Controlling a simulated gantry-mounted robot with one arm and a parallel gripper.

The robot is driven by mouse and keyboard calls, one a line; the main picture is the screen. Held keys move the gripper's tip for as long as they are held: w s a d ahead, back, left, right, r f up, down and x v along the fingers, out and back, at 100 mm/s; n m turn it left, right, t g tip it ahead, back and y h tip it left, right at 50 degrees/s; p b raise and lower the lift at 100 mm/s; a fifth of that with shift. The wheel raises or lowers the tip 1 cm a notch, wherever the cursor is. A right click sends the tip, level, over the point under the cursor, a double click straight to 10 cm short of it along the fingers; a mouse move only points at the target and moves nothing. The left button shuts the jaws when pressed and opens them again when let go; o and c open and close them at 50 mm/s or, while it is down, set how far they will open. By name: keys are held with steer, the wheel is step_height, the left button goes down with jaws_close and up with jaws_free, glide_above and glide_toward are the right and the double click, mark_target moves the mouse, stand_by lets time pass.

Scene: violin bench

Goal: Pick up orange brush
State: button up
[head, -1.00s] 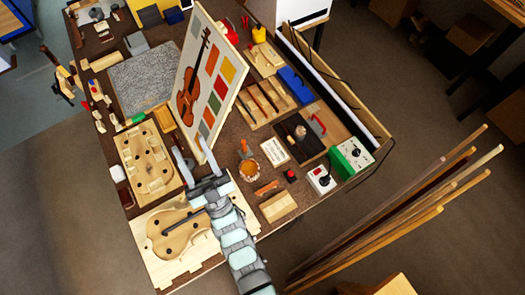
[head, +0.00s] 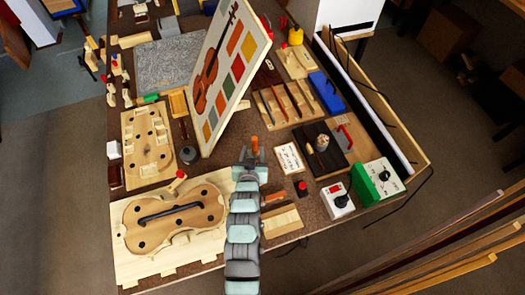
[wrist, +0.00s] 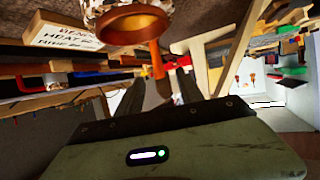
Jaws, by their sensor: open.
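The orange brush (head: 255,144) stands handle-up just beyond my gripper (head: 252,155) in the head view. In the wrist view its orange handle (wrist: 155,55) sticks out of a round jar (wrist: 125,22), which looks inverted there. The handle's end lies near the gap between the two dark fingers of my gripper (wrist: 162,90). The fingers are apart and nothing is held. My gripper and arm hide the jar in the head view. I cannot tell whether a finger touches the handle.
A tilted violin picture board (head: 228,75) stands close on the left. A white card (head: 289,158), a red-button box (head: 302,188) and a wooden block (head: 281,221) lie to the right. A violin body (head: 175,215) lies front left. Another orange-handled item (head: 273,197) lies beside my arm.

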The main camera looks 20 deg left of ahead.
mark_target(255, 137)
steer(key=x, duration=0.4)
steer(key=shift+w+a, duration=0.15)
steer(key=shift+w, duration=0.25)
steer(key=w, duration=0.4)
steer(key=shift+a+f, duration=0.3)
steer(key=shift+a, duration=0.05)
steer(key=shift+w+a+f, duration=0.1)
steer(key=shift+w+f, duration=0.15)
steer(key=shift+w+a, duration=0.1)
steer(key=shift+w, duration=0.1)
steer(key=shift+c, duration=0.2)
jaws_close()
